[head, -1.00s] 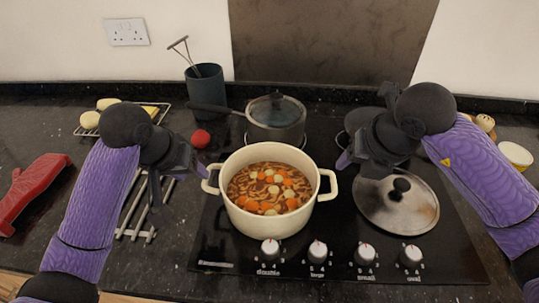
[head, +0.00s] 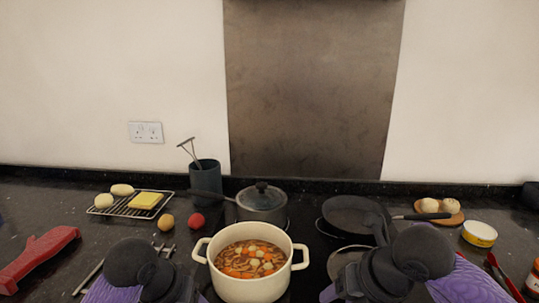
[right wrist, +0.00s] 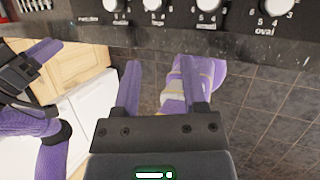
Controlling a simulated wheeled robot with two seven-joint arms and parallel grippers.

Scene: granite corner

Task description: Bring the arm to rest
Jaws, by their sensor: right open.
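My right gripper (right wrist: 160,85) is open in the right wrist view, with nothing between its purple fingers. It hangs in front of the counter edge, above the dark tiled floor. In the head view my right arm (head: 395,265) shows at the bottom, right of the cream pot. My left arm (head: 140,268) shows at the bottom left, its fingers mostly cut off. The left gripper (right wrist: 30,60) also shows at the left edge of the right wrist view, partly cut off; its jaw state is unclear.
The cream pot of soup (head: 250,290) stands on the hob. Behind it are a lidded dark saucepan (head: 262,203) and a frying pan (head: 355,215). A steel lid (head: 343,262) is partly hidden by my right arm. A red object (head: 38,258) lies left. Cabinets (right wrist: 75,65) stand below the counter.

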